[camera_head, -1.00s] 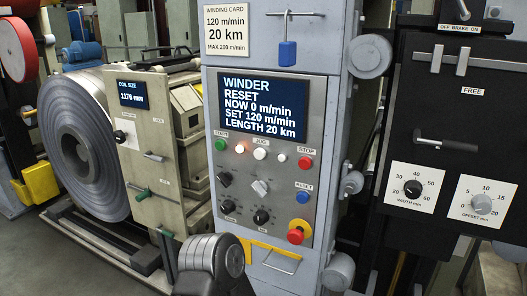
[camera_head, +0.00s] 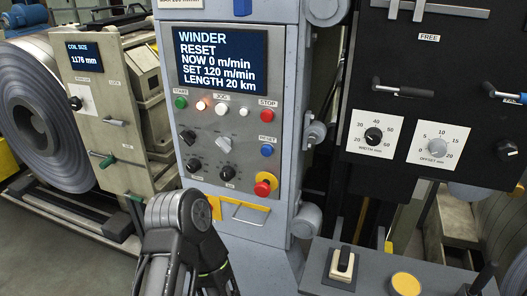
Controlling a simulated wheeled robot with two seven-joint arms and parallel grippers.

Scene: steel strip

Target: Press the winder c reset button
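The winder panel (camera_head: 215,172) is a grey plate on a pale blue-grey column, left of centre. Its blue reset button (camera_head: 267,150) sits on the right side under a small RESET label. The winder screen (camera_head: 221,60) reads WINDER, RESET, NOW 0 m/min, SET 120 m/min, LENGTH 20 km. No letter C shows on it. A dark jointed link of my arm rises from the bottom edge in front of the column, below the panel, apart from the button in the picture. I see no fingertips of either gripper.
A red stop button (camera_head: 267,116) is above the blue one, and a red-and-yellow emergency knob (camera_head: 264,186) is below. A yellow-backed handle (camera_head: 244,214) is under the panel. A black panel (camera_head: 424,90) stands right; a grey desk (camera_head: 385,268) is in front.

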